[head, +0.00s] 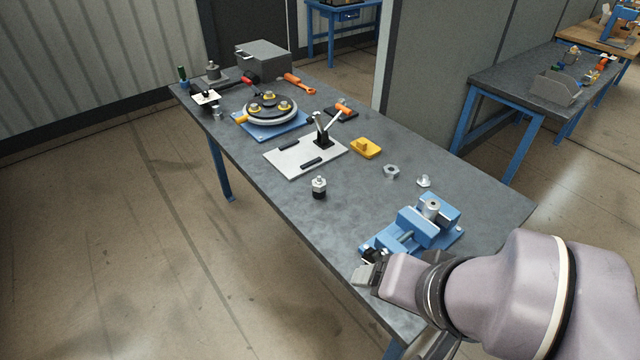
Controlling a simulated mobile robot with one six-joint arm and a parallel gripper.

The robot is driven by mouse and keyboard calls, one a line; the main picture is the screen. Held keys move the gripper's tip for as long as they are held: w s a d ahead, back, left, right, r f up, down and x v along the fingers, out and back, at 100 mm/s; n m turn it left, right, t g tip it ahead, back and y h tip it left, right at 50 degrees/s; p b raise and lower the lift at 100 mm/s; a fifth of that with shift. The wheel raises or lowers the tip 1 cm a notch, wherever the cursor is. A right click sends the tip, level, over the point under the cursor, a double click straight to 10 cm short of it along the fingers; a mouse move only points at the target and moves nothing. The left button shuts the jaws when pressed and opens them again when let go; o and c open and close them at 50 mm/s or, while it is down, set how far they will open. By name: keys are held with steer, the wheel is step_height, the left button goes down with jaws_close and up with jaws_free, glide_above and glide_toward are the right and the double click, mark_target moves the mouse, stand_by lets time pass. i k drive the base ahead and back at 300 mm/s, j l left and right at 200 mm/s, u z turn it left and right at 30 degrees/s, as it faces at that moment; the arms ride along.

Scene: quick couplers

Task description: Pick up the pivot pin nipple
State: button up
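I cannot tell for sure which part is the pivot pin nipple. A small silver fitting (424,181) lies on the right side of the grey table. A round silver part (431,207) sits in the blue vise (449,234). My gripper (366,268) is at the near end of the table, in front of the vise and apart from these fittings. Its fingers are small and partly hidden, so its opening cannot be made out.
A hex nut (391,171) and a yellow block (366,148) lie mid-table. A white plate with a toggle clamp (322,132) and a round fixture on a blue base (270,116) stand farther left. A grey box (263,58) is at the far end. Clear tabletop surrounds the upright fitting.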

mark_target(319, 185)
steer(key=i+j+z, duration=0.35)
steer(key=j, duration=0.15)
steer(key=i+j+z, duration=0.15)
steer(key=j+z, duration=0.2)
steer(key=j, duration=0.2)
steer(key=i+j+z, duration=0.2)
steer(key=j+z, duration=0.15)
steer(key=j, duration=0.25)
steer(key=j+z, duration=0.35)
steer(key=j, duration=0.3)
steer(key=j+z, duration=0.35)
steer(key=j, duration=0.3)
